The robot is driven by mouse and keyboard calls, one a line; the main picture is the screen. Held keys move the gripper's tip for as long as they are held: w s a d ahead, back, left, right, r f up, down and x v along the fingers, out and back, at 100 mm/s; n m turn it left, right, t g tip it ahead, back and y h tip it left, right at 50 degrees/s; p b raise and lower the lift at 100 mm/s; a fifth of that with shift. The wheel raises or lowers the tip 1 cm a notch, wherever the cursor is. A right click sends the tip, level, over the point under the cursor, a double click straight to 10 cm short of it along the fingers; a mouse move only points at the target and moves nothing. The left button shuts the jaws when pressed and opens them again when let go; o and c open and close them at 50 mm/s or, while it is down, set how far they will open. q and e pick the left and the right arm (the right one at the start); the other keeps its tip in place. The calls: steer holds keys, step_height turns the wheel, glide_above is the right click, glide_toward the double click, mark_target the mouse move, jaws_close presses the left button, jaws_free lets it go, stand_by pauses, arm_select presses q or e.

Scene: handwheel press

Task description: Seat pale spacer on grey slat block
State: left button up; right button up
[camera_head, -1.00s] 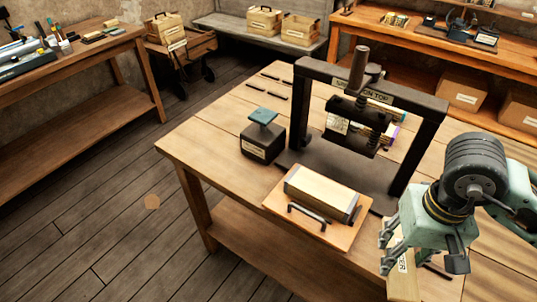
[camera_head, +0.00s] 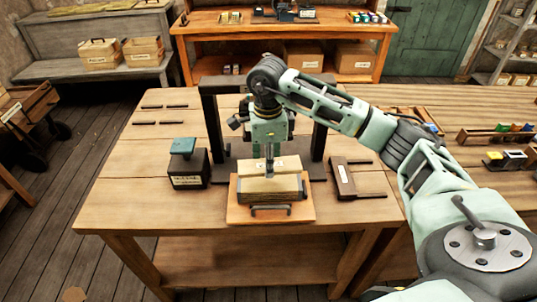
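The block is cream with grey ends and rests on an orange-brown board (camera_head: 235,213) with a dark handle at the front. The spacer looks in line with the block; I cannot tell whether it touches the block all along. My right gripper (camera_head: 269,165) points straight down at the spacer's middle and looks shut on it, one finger showing against its front side. The other finger is hidden. My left gripper is not in view.
The black press frame (camera_head: 208,125) stands close behind, partly hidden by my arm. A dark block with a green top (camera_head: 183,147) stands to the left. A brown labelled box (camera_head: 343,178) lies to the right. The table's left front is clear.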

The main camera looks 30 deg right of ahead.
steer(key=shift+w+d+m, duration=0.15)
steer(key=shift+w+m, duration=0.05)
steer(key=shift+m, duration=0.2)
steer(key=shift+f, duration=0.1)
steer(key=shift+f+b, duration=0.5)
steer(key=shift+f, duration=0.1)
step_height(320, 180, down, 2)
steer(key=shift+f+b, duration=0.1)
steer(key=shift+b, duration=0.5)
arm_select(q)
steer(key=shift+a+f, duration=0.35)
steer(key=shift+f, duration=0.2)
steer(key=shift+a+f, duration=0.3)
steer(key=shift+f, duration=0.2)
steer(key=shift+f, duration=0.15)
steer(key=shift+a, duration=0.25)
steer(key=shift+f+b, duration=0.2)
steer(key=shift+b, duration=0.1)
